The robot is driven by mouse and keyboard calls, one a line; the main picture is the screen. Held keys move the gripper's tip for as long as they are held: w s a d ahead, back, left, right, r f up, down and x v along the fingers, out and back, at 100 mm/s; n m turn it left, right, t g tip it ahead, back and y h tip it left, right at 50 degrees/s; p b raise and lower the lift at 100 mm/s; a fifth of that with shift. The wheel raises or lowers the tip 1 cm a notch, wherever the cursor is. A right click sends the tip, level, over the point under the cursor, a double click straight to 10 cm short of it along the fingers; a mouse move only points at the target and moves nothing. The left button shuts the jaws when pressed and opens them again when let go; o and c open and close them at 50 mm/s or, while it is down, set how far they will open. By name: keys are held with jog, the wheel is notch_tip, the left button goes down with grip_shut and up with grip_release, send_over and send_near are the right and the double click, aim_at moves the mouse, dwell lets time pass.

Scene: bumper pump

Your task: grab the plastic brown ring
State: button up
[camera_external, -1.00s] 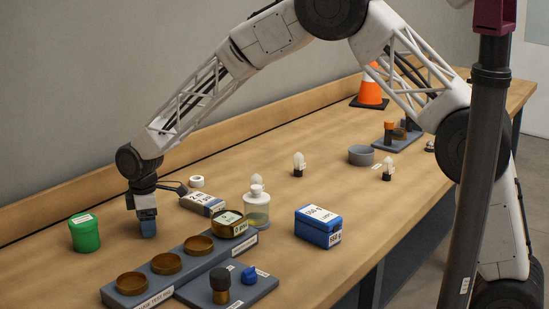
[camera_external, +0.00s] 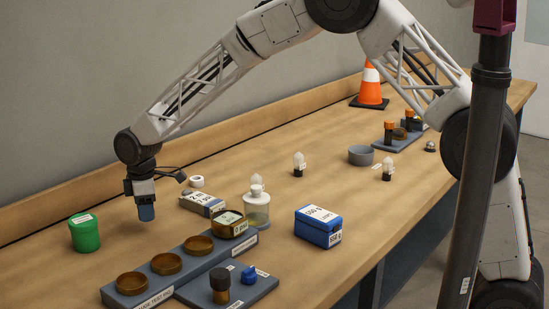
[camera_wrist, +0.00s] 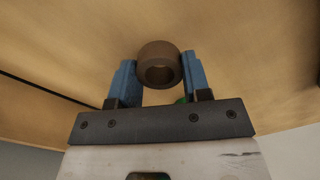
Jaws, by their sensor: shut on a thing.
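The brown ring (camera_wrist: 159,52) sits between the two blue fingertips of my gripper (camera_wrist: 160,80) in the wrist view, with its hole facing the camera. The fingers touch it on both sides, so my gripper is shut on the ring. In the external view my gripper (camera_external: 146,212) points down above the left part of the table, between the green tub and the grey block of brown cups. The ring is hidden there behind the fingers.
A green tub (camera_external: 85,235) stands to the left of my gripper. A grey block (camera_external: 190,279) with several brown cups lies in front. A white-and-grey box (camera_external: 203,203), a clear bottle (camera_external: 257,212) and a blue box (camera_external: 318,231) stand to the right. Bare wood surrounds my gripper.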

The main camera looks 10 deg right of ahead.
notch_tip(320, 180, up, 6)
dwell(0.4)
